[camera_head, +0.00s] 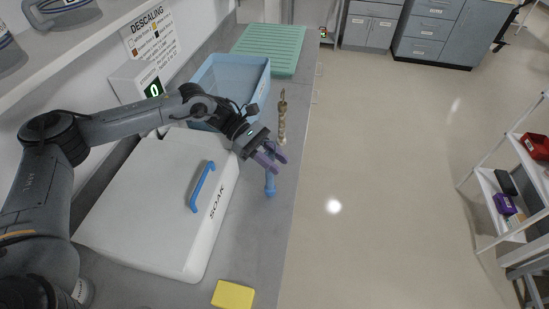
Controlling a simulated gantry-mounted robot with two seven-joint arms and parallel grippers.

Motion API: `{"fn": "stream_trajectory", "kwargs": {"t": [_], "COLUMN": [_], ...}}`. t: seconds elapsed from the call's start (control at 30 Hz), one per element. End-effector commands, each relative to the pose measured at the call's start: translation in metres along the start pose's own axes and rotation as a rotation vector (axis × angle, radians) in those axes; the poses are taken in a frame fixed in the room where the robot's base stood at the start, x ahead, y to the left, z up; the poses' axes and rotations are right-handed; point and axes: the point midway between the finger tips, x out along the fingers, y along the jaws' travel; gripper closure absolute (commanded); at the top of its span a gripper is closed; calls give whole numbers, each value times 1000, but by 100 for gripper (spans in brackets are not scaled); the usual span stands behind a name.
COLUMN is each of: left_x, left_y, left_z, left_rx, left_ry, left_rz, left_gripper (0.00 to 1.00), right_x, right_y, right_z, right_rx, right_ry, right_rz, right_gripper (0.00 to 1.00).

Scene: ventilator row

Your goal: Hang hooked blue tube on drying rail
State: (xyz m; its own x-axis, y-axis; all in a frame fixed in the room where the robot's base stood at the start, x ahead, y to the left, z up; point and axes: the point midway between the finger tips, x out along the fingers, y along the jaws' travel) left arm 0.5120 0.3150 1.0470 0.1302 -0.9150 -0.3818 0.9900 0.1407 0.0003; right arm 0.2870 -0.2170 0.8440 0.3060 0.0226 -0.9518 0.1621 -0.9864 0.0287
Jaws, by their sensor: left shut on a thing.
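My left gripper (274,159), with purple fingers, is over the counter to the right of the white SOAK box. It is shut on the blue tube (270,186), whose lower part shows below the fingers. The fingers hide the tube's upper part, so I cannot make out its hook. A tan, ribbed tube-like piece (282,122) is just beyond the gripper, near the counter's right edge. I cannot make out a drying rail. My right gripper is not in view.
The white SOAK box (150,205) has a blue handle (202,187). A light blue bin (262,88) and a green ribbed mat (268,48) lie beyond. A yellow block (233,295) is at the near end. Open floor (400,150) lies to the right.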

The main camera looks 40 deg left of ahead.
Motion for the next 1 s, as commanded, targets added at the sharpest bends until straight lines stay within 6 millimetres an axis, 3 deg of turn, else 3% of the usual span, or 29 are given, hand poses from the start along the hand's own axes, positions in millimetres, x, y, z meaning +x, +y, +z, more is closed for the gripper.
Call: {"fn": "stream_trajectory", "kwargs": {"t": [0.23,0.27,0.4,0.8,1.0], "left_x": [2,1,1,-1,-24], "left_y": [0,0,0,0,1], "left_z": [-4,-3,-2,2,-1], "left_rx": [0,-1,-1,0,1], "left_ry": [0,0,0,0,1], "left_rz": [-1,-1,-1,0,3], "left_gripper": [100,65,43,42,42], "right_x": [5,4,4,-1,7], "right_y": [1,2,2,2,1], "right_z": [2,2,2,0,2], "right_rx": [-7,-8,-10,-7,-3], "right_ry": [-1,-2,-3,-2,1], "right_rz": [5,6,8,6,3], "right_gripper": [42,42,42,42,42]}}
